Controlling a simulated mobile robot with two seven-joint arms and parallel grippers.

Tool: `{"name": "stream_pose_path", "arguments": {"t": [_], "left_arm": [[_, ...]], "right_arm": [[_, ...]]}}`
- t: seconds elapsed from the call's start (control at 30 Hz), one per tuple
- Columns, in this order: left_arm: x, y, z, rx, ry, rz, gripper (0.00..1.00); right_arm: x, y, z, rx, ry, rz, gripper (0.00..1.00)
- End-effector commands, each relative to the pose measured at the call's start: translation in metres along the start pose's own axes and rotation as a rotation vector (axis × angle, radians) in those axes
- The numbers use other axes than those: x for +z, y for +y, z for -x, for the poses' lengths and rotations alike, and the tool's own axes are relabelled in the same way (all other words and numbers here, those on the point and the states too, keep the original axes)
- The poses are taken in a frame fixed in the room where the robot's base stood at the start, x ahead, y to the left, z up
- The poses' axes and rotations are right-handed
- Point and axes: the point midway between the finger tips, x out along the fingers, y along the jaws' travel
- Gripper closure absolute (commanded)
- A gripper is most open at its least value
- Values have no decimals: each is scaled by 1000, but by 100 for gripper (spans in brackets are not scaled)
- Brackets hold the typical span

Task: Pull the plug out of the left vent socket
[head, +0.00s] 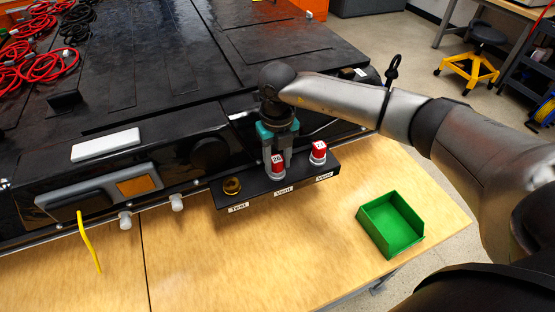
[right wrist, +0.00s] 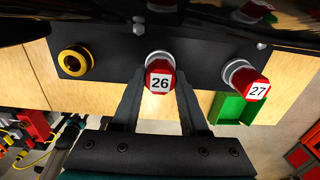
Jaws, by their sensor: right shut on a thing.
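A red plug marked 26 (head: 277,169) stands at the left vent socket of a black socket block (head: 258,205); it also shows in the right wrist view (right wrist: 160,80). A silver collar shows at its base. My right gripper (head: 279,156) reaches down over this plug, and its two fingers are shut on it, one on each side. I cannot tell whether the plug is fully seated. A second red plug marked 27 (head: 319,150) stands at the right vent socket, apart from the gripper. My left gripper is not in view.
An empty brass-ringed test socket (head: 232,186) is at the block's left end. A green open bin (head: 372,222) stands on the wooden table (head: 300,270) to the right. The black pack (head: 200,60) fills the area behind the block.

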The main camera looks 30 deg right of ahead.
Motion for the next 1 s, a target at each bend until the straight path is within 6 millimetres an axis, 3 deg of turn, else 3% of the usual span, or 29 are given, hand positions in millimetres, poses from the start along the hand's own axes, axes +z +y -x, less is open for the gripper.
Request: {"name": "stream_pose_path", "arguments": {"t": [0.03, 0.2, 0.3, 0.33, 0.5, 0.6, 0.87, 1.0], "left_arm": [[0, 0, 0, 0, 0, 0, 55], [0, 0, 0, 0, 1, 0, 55], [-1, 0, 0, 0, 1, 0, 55], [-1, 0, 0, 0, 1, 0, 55], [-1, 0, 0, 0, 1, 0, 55], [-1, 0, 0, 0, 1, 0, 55], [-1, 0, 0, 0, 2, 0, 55], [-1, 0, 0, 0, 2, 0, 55]], "right_arm": [[0, 0, 0, 0, -1, 0, 81], [0, 0, 0, 1, -1, 0, 100], [0, 0, 0, 1, -1, 0, 100], [0, 0, 1, 1, -1, 0, 53], [0, 0, 0, 1, -1, 0, 34], [0, 0, 0, 0, -1, 0, 24], [0, 0, 1, 0, -1, 0, 24], [1, 0, 12, 2, -3, -1, 24]]}}
